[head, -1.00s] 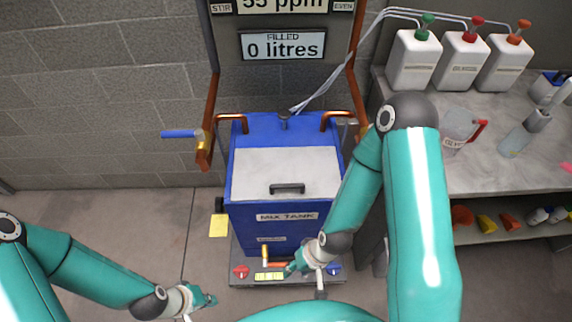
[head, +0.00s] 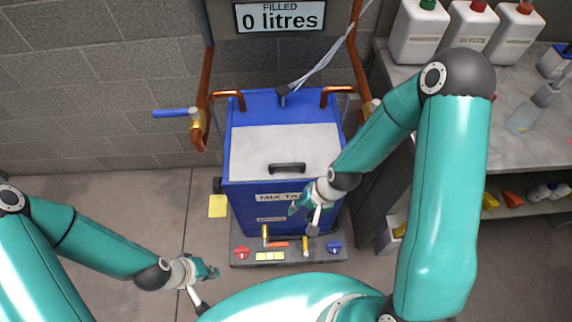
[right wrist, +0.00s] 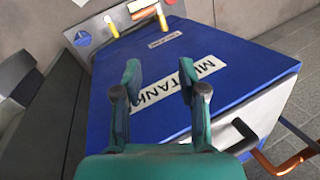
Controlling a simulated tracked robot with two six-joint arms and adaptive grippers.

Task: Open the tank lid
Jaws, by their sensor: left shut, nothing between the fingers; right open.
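The blue mix tank (head: 245,205) stands in the middle of the head view, with its pale grey lid (head: 260,145) closed on top. The lid has a black handle (head: 287,168) near its front edge. My right gripper (head: 301,207) is open and empty in front of the tank's front face, below the handle. In the right wrist view its fingers (right wrist: 160,85) are spread over the label on the blue front (right wrist: 150,122). The handle (right wrist: 242,137) shows at that view's lower right, apart from the fingers. My left gripper (head: 210,271) is shut and empty, low at the left, away from the tank.
Copper pipes (head: 205,100) flank the tank, with a blue-handled valve (head: 172,113) at left. A base panel with a red knob (head: 241,252) and a blue knob (head: 333,247) lies before the tank. A counter with bottles (head: 420,30) stands right. Floor at left is clear.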

